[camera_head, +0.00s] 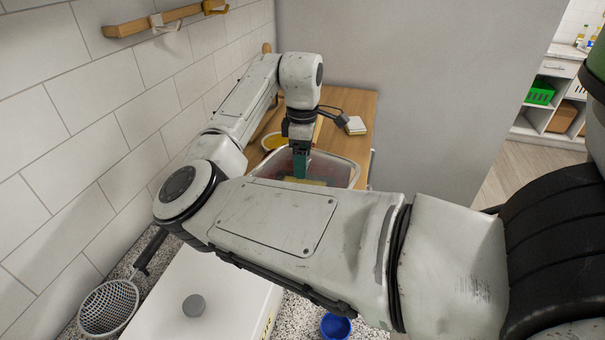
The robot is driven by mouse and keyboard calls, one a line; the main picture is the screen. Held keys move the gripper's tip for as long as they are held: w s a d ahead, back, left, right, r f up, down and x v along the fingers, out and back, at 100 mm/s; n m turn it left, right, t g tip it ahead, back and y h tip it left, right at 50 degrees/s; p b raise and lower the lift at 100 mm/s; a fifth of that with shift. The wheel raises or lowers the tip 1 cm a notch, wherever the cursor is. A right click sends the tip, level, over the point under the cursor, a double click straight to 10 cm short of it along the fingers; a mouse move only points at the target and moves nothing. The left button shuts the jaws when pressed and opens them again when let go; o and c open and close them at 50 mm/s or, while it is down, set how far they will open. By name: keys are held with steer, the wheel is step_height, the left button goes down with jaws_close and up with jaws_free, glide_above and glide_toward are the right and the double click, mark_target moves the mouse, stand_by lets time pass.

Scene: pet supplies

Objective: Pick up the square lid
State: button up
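My gripper (301,175) points down into a pale, see-through bin (345,162) on the wooden counter. Its teal fingers are small and seen from the side, so I cannot tell whether they are open or shut. A flat yellowish thing (314,183) lies in the bin just below the fingertips; my arm hides part of it, and I cannot tell whether the fingers touch it. It may be the square lid. A small white squarish thing (355,125) with a tan edge lies on the counter behind and right of the bin.
A large white box with a grey knob (194,305), a mesh strainer (108,306) and a blue cup (336,326) are in front. A tiled wall with a wooden rail (165,18) bounds the left.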

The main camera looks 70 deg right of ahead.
steer(key=shift+f, duration=0.15)
jaws_close()
stand_by(0.7)
